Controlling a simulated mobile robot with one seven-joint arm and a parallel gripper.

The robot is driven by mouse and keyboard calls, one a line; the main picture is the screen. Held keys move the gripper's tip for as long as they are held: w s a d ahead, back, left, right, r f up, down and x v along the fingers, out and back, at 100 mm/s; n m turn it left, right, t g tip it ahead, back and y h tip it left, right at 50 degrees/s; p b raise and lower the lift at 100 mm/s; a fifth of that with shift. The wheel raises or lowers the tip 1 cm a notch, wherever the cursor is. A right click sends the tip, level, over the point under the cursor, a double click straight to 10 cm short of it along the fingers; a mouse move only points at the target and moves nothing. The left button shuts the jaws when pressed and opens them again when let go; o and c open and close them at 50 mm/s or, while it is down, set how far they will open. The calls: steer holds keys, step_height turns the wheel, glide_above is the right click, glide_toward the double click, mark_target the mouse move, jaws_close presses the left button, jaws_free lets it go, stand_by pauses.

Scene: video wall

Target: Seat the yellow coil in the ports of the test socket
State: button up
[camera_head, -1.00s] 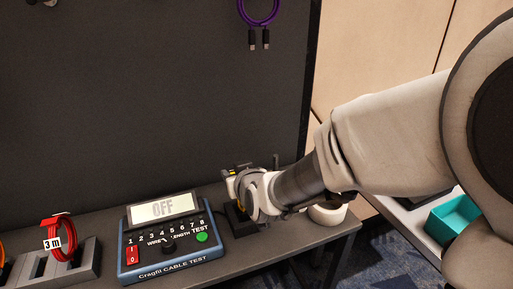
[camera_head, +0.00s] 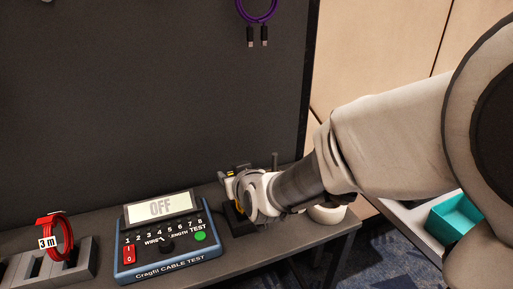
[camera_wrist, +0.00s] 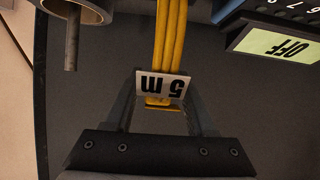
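The yellow coil (camera_wrist: 170,45) hangs between the fingers of my gripper (camera_wrist: 160,95) in the wrist view. Its white "5 m" tag fills the gap between the fingertips, and the gripper looks shut on it. In the head view only a small bit of yellow shows at my gripper (camera_head: 236,178), mostly hidden by my wrist. A black block (camera_head: 238,224), which looks like the test socket, stands just below the gripper, right of the cable tester (camera_head: 165,245). Its ports are hidden, and I cannot tell whether the coil's plugs touch it.
The tester's display (camera_head: 160,208) reads OFF. A red coil tagged "3 m" (camera_head: 60,237) stands in a grey rack (camera_head: 82,262) at the left. A white round object (camera_head: 327,214) is beside my wrist. A dark panel rises behind, with a purple cable (camera_head: 257,12). A teal bin (camera_head: 458,220) is right.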

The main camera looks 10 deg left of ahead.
steer(key=shift+o, duration=1.1)
steer(key=shift+s, duration=0.1)
steer(key=b+v, duration=0.2)
steer(key=v, duration=1.5)
steer(key=shift+b, duration=0.35)
steer(key=shift+s+d, duration=0.1)
